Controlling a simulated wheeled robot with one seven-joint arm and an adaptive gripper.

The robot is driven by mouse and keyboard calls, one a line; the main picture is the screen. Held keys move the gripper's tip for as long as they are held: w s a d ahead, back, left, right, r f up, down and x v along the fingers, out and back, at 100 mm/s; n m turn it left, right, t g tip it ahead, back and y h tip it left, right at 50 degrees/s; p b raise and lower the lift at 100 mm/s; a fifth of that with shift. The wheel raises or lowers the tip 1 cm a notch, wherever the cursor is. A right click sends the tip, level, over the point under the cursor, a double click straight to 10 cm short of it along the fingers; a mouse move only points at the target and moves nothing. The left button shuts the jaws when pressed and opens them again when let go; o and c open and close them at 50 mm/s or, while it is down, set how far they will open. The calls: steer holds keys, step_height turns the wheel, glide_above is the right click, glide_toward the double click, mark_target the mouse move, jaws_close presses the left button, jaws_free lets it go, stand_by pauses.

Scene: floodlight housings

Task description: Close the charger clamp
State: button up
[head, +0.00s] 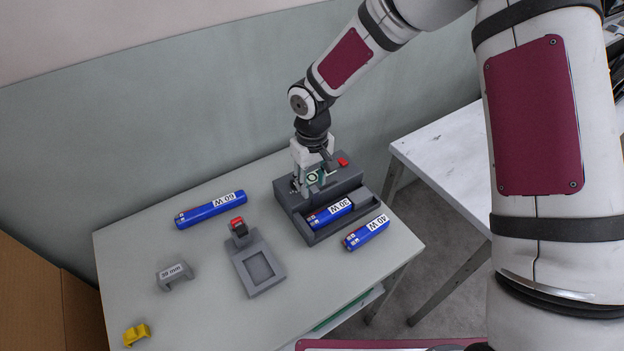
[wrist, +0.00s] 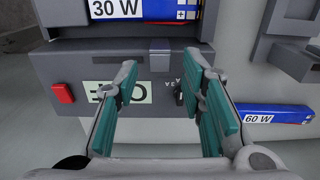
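The grey charger (head: 345,187) stands at the back right of the table, with a blue 30 W pack (head: 330,214) lying in its front tray. The wrist view shows the charger's face (wrist: 70,65) with a red button (wrist: 63,93), a pale display and a small dark knob (wrist: 179,92). A grey block (wrist: 160,57) sits at the edge beside the pack; I cannot tell whether it is the clamp or how it is set. My gripper (wrist: 163,70) is open and empty over the charger, its teal-padded fingers either side of the display's end and the knob. It also shows in the head view (head: 312,186).
A blue 40 W pack (head: 366,232) lies right of the charger, a 60 W pack (head: 211,209) at the back left. A grey stand (head: 270,285) with a red-topped post, a grey labelled block (head: 176,275) and a yellow piece (head: 137,334) are on the table (head: 210,310).

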jaws_close()
